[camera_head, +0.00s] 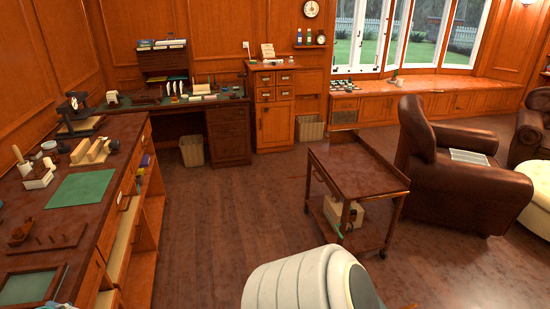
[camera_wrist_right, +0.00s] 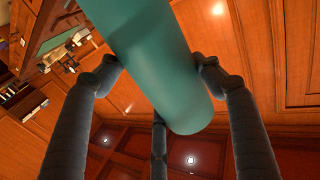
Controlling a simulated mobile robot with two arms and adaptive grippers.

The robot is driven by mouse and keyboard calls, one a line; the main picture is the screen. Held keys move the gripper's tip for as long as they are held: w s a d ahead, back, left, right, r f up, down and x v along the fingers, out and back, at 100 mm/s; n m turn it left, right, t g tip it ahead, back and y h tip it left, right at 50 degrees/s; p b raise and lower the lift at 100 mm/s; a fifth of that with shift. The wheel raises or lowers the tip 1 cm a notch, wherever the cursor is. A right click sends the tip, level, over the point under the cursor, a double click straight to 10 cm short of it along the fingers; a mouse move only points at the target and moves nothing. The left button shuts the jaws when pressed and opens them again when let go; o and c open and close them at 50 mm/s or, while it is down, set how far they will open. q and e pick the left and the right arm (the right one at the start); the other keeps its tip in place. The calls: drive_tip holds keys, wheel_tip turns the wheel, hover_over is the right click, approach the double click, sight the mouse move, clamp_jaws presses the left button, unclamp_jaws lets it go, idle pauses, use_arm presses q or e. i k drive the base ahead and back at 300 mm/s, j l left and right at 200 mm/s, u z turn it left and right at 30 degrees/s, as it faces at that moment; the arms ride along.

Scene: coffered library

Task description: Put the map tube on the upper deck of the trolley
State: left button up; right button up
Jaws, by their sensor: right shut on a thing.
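The map tube (camera_wrist_right: 150,50) is a thick teal cylinder in the right wrist view, running from the top edge down to a rounded end right of centre. My right gripper (camera_wrist_right: 158,78) has its dark fingers closed around it, one on each side and one beneath. Neither tube nor gripper shows clearly in the head view. The trolley (camera_head: 357,168) is a dark wooden cart right of centre, with a bare upper deck. Its lower deck carries a cream box (camera_head: 340,212). My left gripper is in neither view.
A long workbench (camera_head: 110,130) with a green mat (camera_head: 83,190) and tools runs along the left. A leather armchair (camera_head: 440,160) stands close right of the trolley. A desk and cabinet (camera_head: 273,110) line the back wall. The floor (camera_head: 230,215) left of the trolley is clear.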

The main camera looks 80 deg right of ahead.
sight(363, 174)
drive_tip(key=l+z, duration=0.15)
drive_tip(key=z, duration=0.25)
drive_tip(key=l+z, duration=0.15)
drive_tip(key=z, duration=0.25)
drive_tip(key=i+l+z, duration=0.1)
drive_tip(key=z, duration=0.3)
drive_tip(key=l+z, duration=0.1)
drive_tip(key=z, duration=0.3)
drive_tip(key=i+l+z, duration=0.1)
drive_tip(key=z, duration=0.3)
drive_tip(key=i+l+z, duration=0.4)
drive_tip(key=i, duration=0.35)
drive_tip(key=i+z, duration=0.35)
drive_tip(key=i, duration=0.45)
drive_tip(key=i+l, duration=0.15)
drive_tip(key=i, duration=0.15)
drive_tip(key=i+l, duration=0.1)
drive_tip(key=i, duration=0.15)
